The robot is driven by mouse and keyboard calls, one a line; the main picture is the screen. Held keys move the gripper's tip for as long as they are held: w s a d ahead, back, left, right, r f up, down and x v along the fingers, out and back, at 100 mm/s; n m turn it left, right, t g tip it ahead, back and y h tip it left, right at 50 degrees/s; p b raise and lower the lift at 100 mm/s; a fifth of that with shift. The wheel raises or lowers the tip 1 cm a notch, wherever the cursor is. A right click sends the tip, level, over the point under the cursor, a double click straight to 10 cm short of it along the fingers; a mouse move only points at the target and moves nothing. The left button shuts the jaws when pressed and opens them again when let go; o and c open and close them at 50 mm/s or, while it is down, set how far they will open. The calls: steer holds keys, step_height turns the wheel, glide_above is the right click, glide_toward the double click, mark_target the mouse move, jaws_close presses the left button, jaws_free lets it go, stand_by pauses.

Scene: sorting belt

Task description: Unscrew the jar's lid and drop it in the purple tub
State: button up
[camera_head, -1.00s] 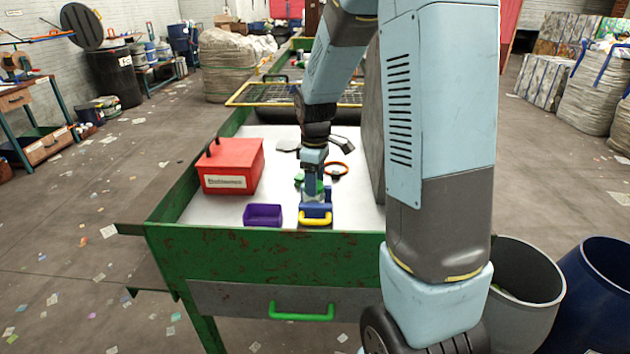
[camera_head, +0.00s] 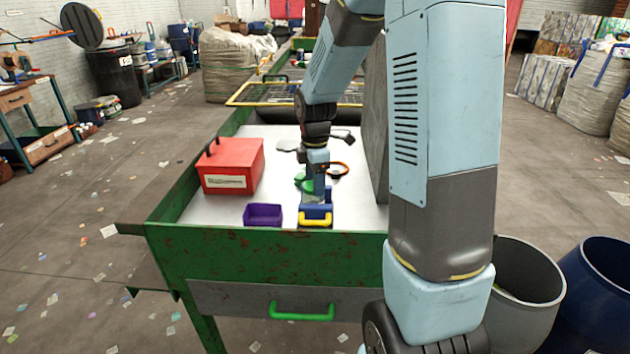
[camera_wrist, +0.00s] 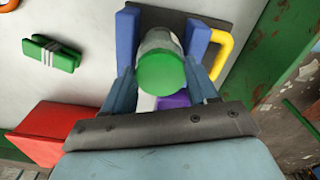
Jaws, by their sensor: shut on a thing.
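The jar (camera_wrist: 158,42) is clear and stands between the blue jaws of a holder (camera_wrist: 126,42) with a dark base and a yellow handle. Its green lid (camera_wrist: 161,73) faces the wrist camera. My gripper (camera_wrist: 163,70) is over the jar, its two fingers shut on the lid from either side. In the head view my gripper (camera_head: 317,187) is above the holder (camera_head: 316,210), and the arm hides most of the jar. The purple tub (camera_head: 263,215) stands just left of the holder. A small part of the tub (camera_wrist: 172,101) shows beyond the lid in the wrist view.
A red box (camera_head: 232,168) stands at the left on the white table. A green clip-like piece (camera_wrist: 50,54) and an orange ring (camera_head: 338,169) lie behind the holder. A tall grey panel (camera_head: 373,130) stands at the right. A raised green edge (camera_head: 270,240) runs along the front.

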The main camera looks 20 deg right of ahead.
steer(key=shift+s+f+n, duration=0.15)
steer(key=shift+n, duration=0.95)
steer(key=o, duration=1.1)
steer(key=shift+r, duration=0.2)
steer(key=shift+r, duration=2.45)
